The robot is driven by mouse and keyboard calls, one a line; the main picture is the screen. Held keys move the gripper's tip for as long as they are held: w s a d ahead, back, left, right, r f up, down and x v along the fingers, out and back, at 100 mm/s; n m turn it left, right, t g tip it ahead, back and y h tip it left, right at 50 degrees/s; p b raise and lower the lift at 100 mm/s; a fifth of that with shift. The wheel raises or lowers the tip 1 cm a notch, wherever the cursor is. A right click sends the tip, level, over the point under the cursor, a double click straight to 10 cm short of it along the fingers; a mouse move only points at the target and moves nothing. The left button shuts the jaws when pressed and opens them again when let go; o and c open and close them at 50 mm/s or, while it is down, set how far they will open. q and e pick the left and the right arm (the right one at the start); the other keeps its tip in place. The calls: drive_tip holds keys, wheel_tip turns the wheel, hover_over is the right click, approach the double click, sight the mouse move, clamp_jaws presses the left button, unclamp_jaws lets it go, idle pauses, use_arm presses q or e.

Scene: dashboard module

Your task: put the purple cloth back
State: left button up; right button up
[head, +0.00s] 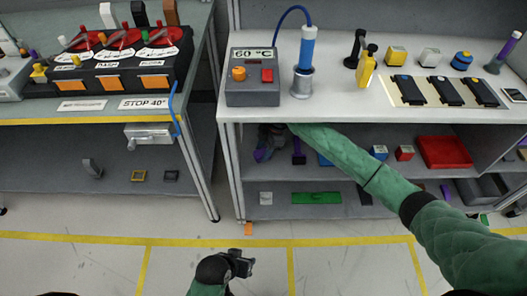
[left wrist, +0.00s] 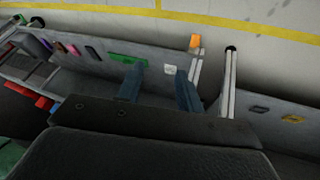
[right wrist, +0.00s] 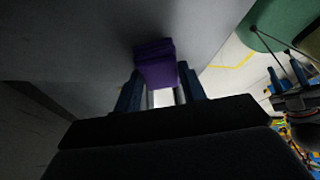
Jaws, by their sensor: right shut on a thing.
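The purple cloth (right wrist: 155,65) is a folded purple block in the right wrist view, between the fingertips of my right gripper (right wrist: 162,92). In the head view my right arm reaches under the worktop into the middle shelf, and its gripper (head: 270,142) is partly hidden by the worktop edge. A purple patch (head: 262,154) shows beside it. Whether the cloth touches the shelf is unclear. My left gripper (head: 240,264) is low in front of the bench, and its fingers (left wrist: 160,88) stand apart and empty in the left wrist view.
The middle shelf holds a dark purple item (head: 299,156), small blocks (head: 404,152) and a red bin (head: 444,151). A white block (head: 266,198) and a green plate (head: 316,198) lie below. The worktop carries a control box (head: 252,82).

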drive_tip(key=shift+f, duration=0.75)
drive_tip(key=o, duration=0.9)
use_arm(q)
drive_tip(key=shift+w+r, duration=0.1)
drive_tip(key=shift+r, duration=0.6)
use_arm(e)
drive_tip(key=shift+o, duration=0.2)
drive_tip(key=shift+w+d+r, duration=0.1)
drive_tip(key=shift+r, duration=0.25)
drive_tip(key=v, duration=0.2)
drive_tip(key=shift+d+r, duration=0.1)
drive_tip(key=shift+r, duration=0.15)
drive_tip(key=w+d, duration=0.1)
drive_tip(key=d, duration=0.2)
drive_tip(key=w+d+b, duration=0.1)
drive_tip(key=d, duration=0.2)
drive_tip(key=w+d, duration=0.2)
drive_tip(key=d, duration=0.1)
drive_tip(key=shift+d+b, duration=0.4)
use_arm(q)
wheel_tip(320, 180, down, 8)
drive_tip(key=shift+w+d+t, duration=0.2)
drive_tip(key=shift+t, duration=0.2)
use_arm(e)
drive_tip(key=shift+w+d, duration=0.3)
drive_tip(key=shift+d, duration=0.3)
